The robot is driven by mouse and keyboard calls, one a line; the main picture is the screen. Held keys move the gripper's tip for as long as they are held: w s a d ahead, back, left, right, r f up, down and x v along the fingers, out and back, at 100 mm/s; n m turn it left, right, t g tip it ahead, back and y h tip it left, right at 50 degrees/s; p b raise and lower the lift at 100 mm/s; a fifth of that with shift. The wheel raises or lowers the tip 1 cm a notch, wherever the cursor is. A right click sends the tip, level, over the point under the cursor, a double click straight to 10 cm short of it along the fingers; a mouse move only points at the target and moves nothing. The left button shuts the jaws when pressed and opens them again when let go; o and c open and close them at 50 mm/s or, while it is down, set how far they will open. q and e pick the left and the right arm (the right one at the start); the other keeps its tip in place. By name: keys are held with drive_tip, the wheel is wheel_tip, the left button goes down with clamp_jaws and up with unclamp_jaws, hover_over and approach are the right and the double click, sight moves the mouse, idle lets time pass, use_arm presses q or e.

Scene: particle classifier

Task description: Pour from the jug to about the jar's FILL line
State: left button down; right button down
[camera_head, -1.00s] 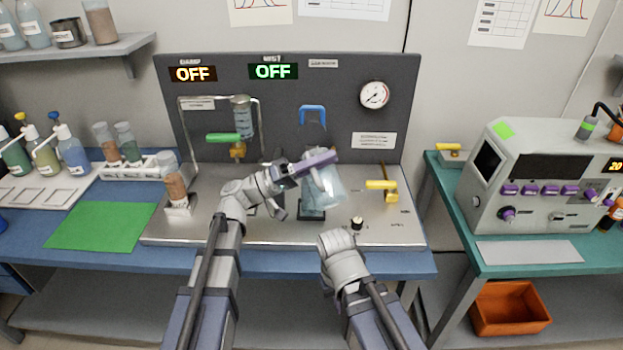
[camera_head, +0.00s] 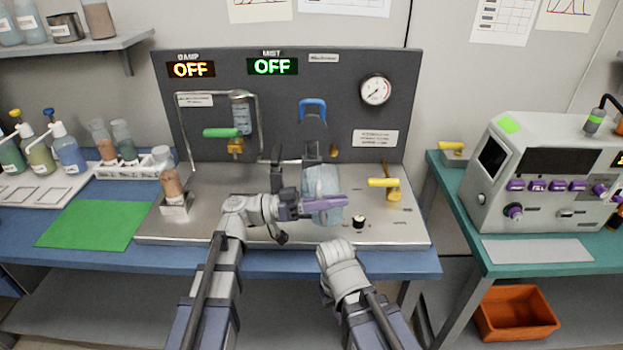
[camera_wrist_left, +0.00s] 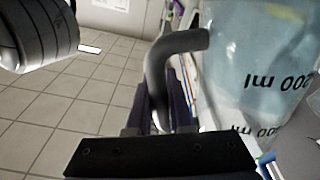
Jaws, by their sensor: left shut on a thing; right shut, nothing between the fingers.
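The clear jug (camera_head: 322,181) is upright in front of the panel, with pale bluish liquid inside. My left gripper (camera_head: 322,204) is shut on it at its near side. In the left wrist view the jug (camera_wrist_left: 255,55) shows upside-down "200 ml" print, and its dark grey handle (camera_wrist_left: 165,75) is by my left gripper (camera_wrist_left: 150,120). The jar is hidden or cannot be told apart behind the jug, and its FILL line cannot be read. My right gripper (camera_head: 335,250) is shut and empty at the bench's front edge; its fingertips are hard to see.
A yellow-handled valve (camera_head: 385,184) and small black knob (camera_head: 358,221) stand to the right on the steel plate (camera_head: 405,228). A brown-filled vial (camera_head: 172,186) stands at its left. A green mat (camera_head: 95,224) lies clear further left. The DAMP and MIST displays read OFF.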

sight(324, 217)
use_arm(q)
drive_tip(key=s+f+m, duration=0.1)
drive_tip(key=f+m+y, duration=0.1)
drive_tip(key=shift+s+d+f+b, duration=0.35)
drive_tip(key=shift+f+b, duration=0.05)
drive_tip(key=shift+s+d+f+m+y, duration=0.1)
drive_tip(key=shift+s+f+m+y, duration=0.1)
drive_tip(key=shift+f+m, duration=0.4)
drive_tip(key=shift+s+d+f+m+y, duration=0.1)
drive_tip(key=shift+s+f+m+y, duration=0.1)
drive_tip(key=shift+f+m, duration=0.35)
drive_tip(key=shift+r, duration=0.1)
